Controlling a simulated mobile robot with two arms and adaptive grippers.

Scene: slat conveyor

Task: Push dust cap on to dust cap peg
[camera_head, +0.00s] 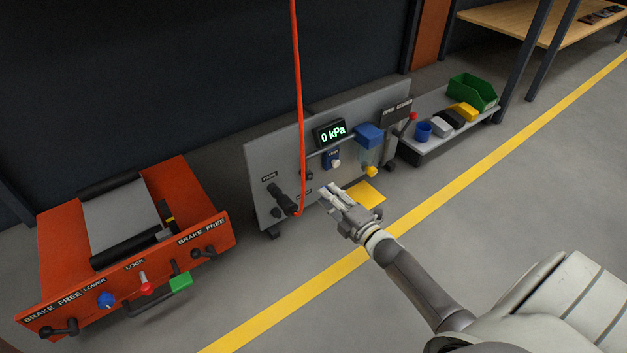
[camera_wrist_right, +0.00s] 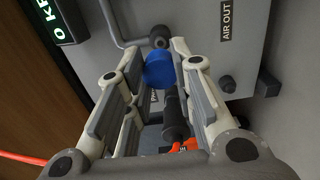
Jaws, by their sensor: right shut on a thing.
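My right gripper (camera_head: 324,190) reaches the front of the grey panel (camera_head: 262,153), just right of the orange hose. In the right wrist view, my right gripper (camera_wrist_right: 160,68) is shut on a round blue cap (camera_wrist_right: 160,71), held between the fingertips. The cap is hard to make out in the head view, where the fingers cover it. A dark round stub (camera_wrist_right: 158,36) on the panel shows just beyond the cap in the wrist view. I cannot tell whether cap and stub touch, or whether this stub is the dust cap peg. My left gripper is not in view.
An orange hose (camera_head: 298,90) hangs in front of the panel to a black coupler (camera_head: 284,201). A dark fitting (camera_wrist_right: 228,84) sits by the AIR OUT label. The display (camera_head: 332,132) reads 0 kPa. An orange lift unit (camera_head: 55,240) stands left; open floor lies in front.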

